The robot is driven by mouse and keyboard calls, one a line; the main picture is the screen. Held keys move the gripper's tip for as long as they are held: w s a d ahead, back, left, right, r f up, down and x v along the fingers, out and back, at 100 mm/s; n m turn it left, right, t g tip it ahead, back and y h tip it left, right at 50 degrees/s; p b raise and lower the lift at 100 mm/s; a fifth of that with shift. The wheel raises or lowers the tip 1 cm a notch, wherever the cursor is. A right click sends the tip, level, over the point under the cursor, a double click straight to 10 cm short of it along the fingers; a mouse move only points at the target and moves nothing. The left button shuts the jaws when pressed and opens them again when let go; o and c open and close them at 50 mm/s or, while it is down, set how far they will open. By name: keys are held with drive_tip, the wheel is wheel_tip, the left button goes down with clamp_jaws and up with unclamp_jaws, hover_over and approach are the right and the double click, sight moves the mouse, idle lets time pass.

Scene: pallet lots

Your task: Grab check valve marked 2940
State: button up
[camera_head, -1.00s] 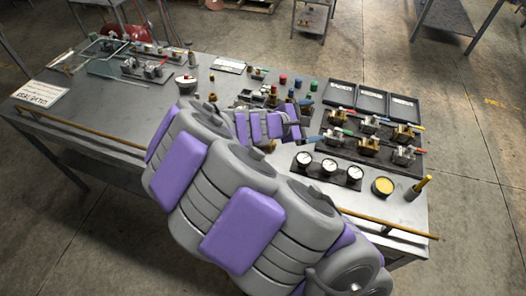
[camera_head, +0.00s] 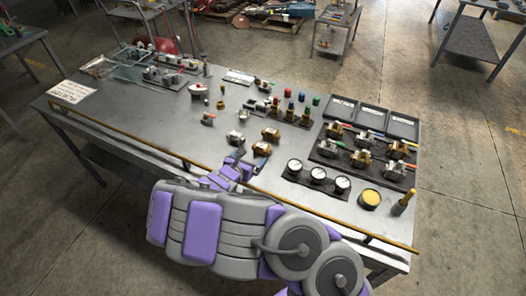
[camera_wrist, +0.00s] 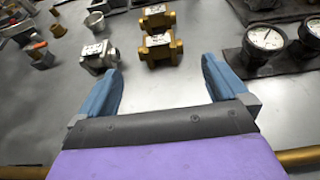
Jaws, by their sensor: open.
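Three blocky valve bodies with pale labels sit on the grey workbench (camera_head: 150,125). The silver one (camera_head: 235,137) is at the left; in the wrist view it (camera_wrist: 98,56) lies just beyond my left finger. The nearer brass one (camera_head: 262,148) shows in the wrist view (camera_wrist: 160,50) beyond the gap between my fingers. The farther brass one (camera_head: 271,134) is right behind it in the wrist view (camera_wrist: 157,17). The label digits are too small to read, so I cannot tell which is 2940. My gripper (camera_wrist: 163,82) is open and empty, short of all three.
A three-gauge block (camera_head: 318,174) stands to the right of my gripper. A rack of lever valves (camera_head: 365,152) and black trays (camera_head: 372,117) are farther right. A small red-handled valve (camera_head: 208,119) is at the left. A brass-coloured rail (camera_head: 130,133) runs along the front edge.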

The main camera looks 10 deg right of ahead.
sight(259, 150)
drive_tip(key=w+f, duration=0.1)
drive_tip(key=w+d+f+b, duration=0.1)
drive_tip(key=w, duration=0.1)
drive_tip(key=w+d+f, duration=0.1)
drive_tip(key=w, duration=0.1)
drive_tip(key=shift+w+d+b, duration=0.35)
drive_tip(key=shift+d, duration=0.1)
drive_tip(key=w+d+f, duration=0.1)
drive_tip(key=w+d+f+b, duration=0.1)
drive_tip(key=d, duration=0.1)
drive_tip(key=shift+w+d+f+b, duration=0.1)
drive_tip(key=shift+w+f+b, duration=0.15)
drive_tip(key=shift+w+b, duration=0.05)
drive_tip(key=shift+w+f, duration=0.1)
drive_tip(key=shift+w, duration=0.3)
drive_tip(key=shift+d, duration=0.15)
drive_tip(key=c, duration=1.1)
drive_tip(key=shift+a, duration=0.2)
